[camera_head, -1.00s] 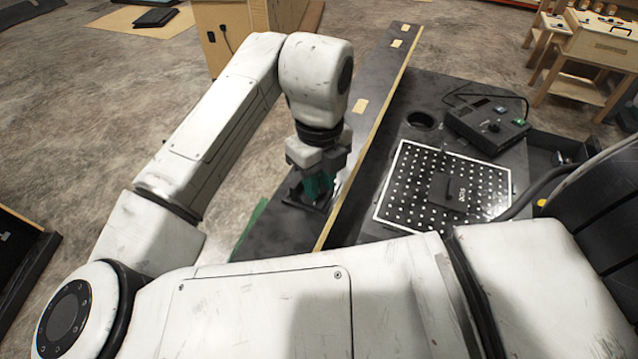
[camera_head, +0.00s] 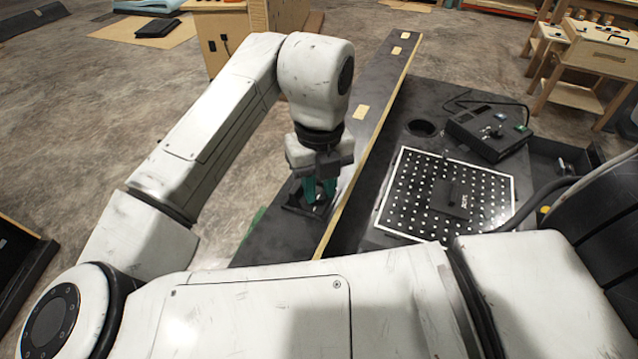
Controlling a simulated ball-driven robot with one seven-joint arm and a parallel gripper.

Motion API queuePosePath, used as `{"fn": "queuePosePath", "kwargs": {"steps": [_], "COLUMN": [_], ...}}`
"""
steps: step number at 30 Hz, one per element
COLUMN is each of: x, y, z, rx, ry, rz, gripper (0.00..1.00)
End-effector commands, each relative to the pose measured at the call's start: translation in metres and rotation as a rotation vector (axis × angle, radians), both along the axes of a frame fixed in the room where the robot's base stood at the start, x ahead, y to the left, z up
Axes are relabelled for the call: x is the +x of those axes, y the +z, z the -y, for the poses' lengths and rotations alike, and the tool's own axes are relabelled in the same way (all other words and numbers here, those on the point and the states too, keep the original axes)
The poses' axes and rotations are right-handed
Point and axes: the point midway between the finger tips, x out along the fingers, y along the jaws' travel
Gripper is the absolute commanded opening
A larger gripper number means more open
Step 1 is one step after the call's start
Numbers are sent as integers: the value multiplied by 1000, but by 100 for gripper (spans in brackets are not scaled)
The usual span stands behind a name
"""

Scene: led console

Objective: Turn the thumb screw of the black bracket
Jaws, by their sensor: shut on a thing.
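The black bracket (camera_head: 296,200) sits on the long dark board at the centre, under my gripper. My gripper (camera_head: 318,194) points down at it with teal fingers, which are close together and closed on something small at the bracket. That is where the thumb screw would be, but the fingers hide it, so I cannot make out its shape or angle. The gripper's grey-white body sits just above the bracket.
A dark panel with a white-dotted plate (camera_head: 410,192) and a small black block (camera_head: 450,198) lies to the right. A black control box (camera_head: 487,132) with a cable stands behind it. A yellowish edge strip (camera_head: 368,150) runs along the board. My white arm fills the foreground.

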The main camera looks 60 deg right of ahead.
Motion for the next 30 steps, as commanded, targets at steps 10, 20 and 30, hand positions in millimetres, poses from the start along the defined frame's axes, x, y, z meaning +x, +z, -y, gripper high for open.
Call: {"fn": "queuePosePath", "kwargs": {"steps": [10, 20, 30], "x": [0, 1, 1], "y": [1, 18, 82], "z": [0, 0, 1], "rx": [-3, -1, -2], "ry": [1, 0, 0], "rz": [1, 4, 4], "gripper": [38, 38, 38]}}
